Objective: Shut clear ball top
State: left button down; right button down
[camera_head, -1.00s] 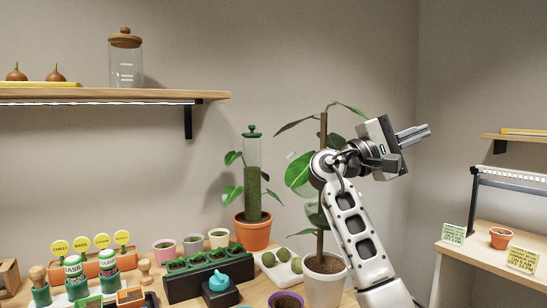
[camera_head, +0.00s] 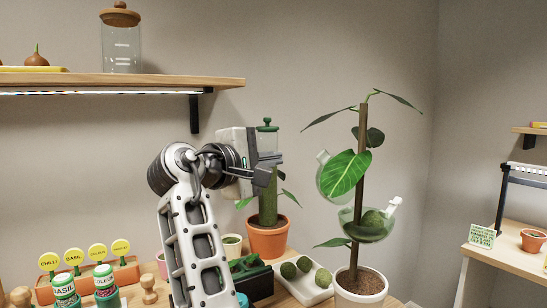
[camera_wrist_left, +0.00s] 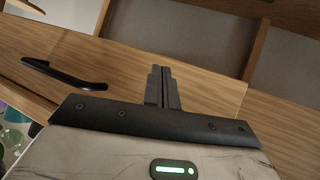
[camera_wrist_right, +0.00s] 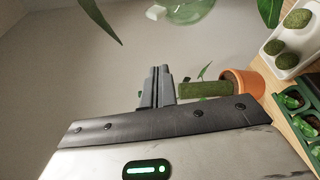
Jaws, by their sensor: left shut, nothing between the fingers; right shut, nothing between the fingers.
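The clear ball hangs open on the stake of the tall potted plant in the head view. Its lower bowl (camera_head: 360,232) holds a green moss clump (camera_head: 373,220) and has a white tab (camera_head: 395,203) at its right rim. Its clear top (camera_head: 326,178) stands tilted up to the left, partly behind a large leaf. My right gripper (camera_head: 270,160) is shut and empty, left of the ball and apart from it. The bowl also shows at the top of the right wrist view (camera_wrist_right: 188,10). My left gripper (camera_wrist_left: 162,85) is shut and empty before wooden drawer fronts, outside the head view.
The white pot (camera_head: 362,287) holds the staked plant. A terracotta pot (camera_head: 268,240) with a moss column stands behind my right gripper. A white tray (camera_head: 310,290) of moss balls lies between. A shelf (camera_head: 150,82) is above left. Open air surrounds the ball's right side.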

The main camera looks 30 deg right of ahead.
pick_arm(q)
jog(key=shift+p, duration=0.55)
pick_arm(e)
jog(key=d, duration=0.7)
jog(key=shift+s+d, duration=0.25)
jog(key=shift+s, duration=0.15)
pick_arm(q)
jog(key=shift+a+r, duration=0.1)
jog(key=shift+r, duration=0.05)
